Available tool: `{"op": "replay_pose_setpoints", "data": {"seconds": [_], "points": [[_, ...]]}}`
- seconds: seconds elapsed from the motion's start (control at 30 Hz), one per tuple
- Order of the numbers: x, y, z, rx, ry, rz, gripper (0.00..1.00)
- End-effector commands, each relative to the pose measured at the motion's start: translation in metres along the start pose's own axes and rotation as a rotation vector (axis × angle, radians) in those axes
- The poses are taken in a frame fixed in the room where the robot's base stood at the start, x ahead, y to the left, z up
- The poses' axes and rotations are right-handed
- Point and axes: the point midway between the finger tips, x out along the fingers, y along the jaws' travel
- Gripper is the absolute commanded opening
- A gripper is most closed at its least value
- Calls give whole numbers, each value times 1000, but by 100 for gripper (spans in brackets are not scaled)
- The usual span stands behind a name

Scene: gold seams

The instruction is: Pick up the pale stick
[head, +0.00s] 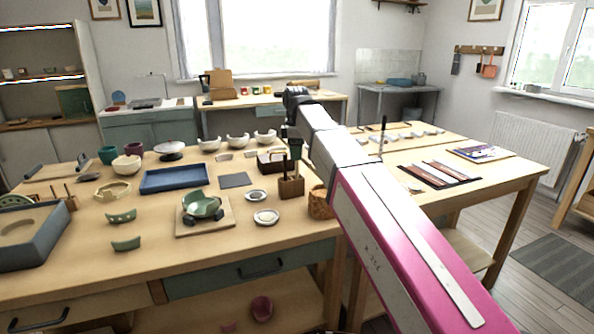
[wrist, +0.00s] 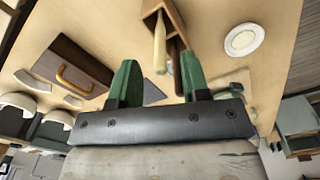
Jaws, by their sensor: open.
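The pale stick (wrist: 160,46) stands in a small wooden holder (wrist: 172,13) beside a darker stick (wrist: 179,58), seen in the wrist view. The holder also shows in the head view (head: 291,188), near the front right of the workbench. My gripper (wrist: 159,72) has two green fingers spread apart with nothing held between them. The pale stick shows in the gap between the fingers in the wrist view; I cannot tell how far off it is. In the head view my gripper (head: 294,148) is above the holder, and the pale stick is not clear there.
The workbench holds a blue tray (head: 175,180), a green bowl (head: 202,206) on a board, small white dishes (head: 266,217) and a cork-coloured pot (head: 320,203) close to the holder. A wooden box with a brass handle (wrist: 75,77) lies left of my fingers in the wrist view.

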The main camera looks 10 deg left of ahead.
Motion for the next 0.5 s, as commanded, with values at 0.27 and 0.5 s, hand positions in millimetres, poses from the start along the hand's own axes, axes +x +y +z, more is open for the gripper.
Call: {"op": "replay_pose_setpoints", "data": {"seconds": [0.27,0.5], "points": [[37,-2,3,0,0,-1,43],[43,-1,3,0,0,0,43]]}}
